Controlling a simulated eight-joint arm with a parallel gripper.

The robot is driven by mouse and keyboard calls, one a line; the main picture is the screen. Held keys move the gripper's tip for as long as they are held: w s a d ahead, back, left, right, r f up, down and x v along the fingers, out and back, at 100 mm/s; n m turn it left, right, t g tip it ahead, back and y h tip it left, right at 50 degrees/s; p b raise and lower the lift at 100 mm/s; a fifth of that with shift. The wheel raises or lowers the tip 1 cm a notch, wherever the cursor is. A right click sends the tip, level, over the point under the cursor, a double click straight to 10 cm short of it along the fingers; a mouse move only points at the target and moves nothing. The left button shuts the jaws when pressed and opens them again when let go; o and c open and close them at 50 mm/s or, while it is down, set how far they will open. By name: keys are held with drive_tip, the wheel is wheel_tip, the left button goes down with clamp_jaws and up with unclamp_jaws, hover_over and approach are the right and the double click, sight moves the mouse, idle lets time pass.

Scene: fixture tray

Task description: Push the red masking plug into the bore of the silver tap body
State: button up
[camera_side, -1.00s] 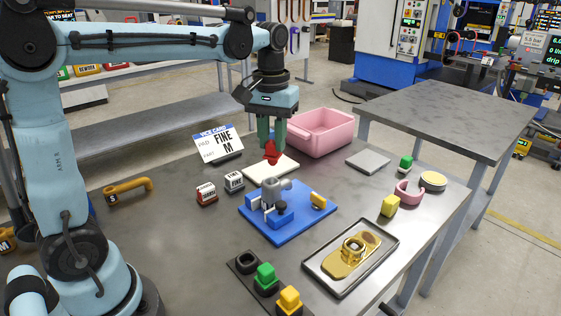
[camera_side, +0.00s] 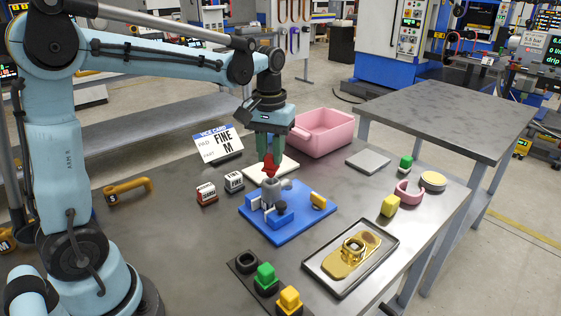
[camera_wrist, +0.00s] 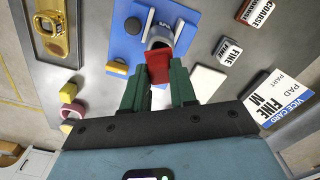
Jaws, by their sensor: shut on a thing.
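My gripper (camera_side: 269,157) is shut on the red masking plug (camera_side: 270,170), which points down from between the green fingers. The silver tap body (camera_side: 269,192) stands in the blue fixture (camera_side: 287,231). In the side view the plug is right over the top of the tap body; I cannot tell if they touch. In the wrist view the plug (camera_wrist: 158,66) lies between the fingers, and the tap body (camera_wrist: 160,33) shows just beyond it. The bore is partly hidden by the plug.
A pale pad (camera_side: 284,168) lies behind the fixture and a pink bin (camera_side: 325,130) stands farther back. Small labelled blocks (camera_side: 206,194) stand to the left. A tray with a gold part (camera_side: 318,285) is at the front right.

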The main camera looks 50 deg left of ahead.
drive_tip(key=shift+f, duration=1.4)
idle(0.9)
drive_tip(key=o, duration=1.4)
drive_tip(key=shift+o, duration=0.2)
drive_tip(key=shift+r, duration=2.75)
